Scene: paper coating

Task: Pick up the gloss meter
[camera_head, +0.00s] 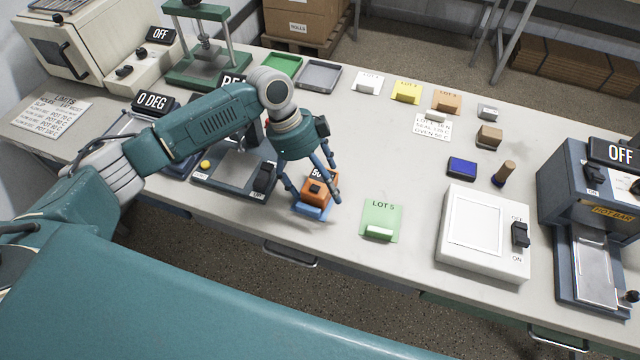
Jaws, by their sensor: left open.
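My right gripper is not in view.
A green LOT 5 card (381,218) lies just right of the box. A white switch device (484,235) and a hot bar machine (590,220) stand farther right. A grey device (228,180) is close on the left. The table centre (370,140) is clear.

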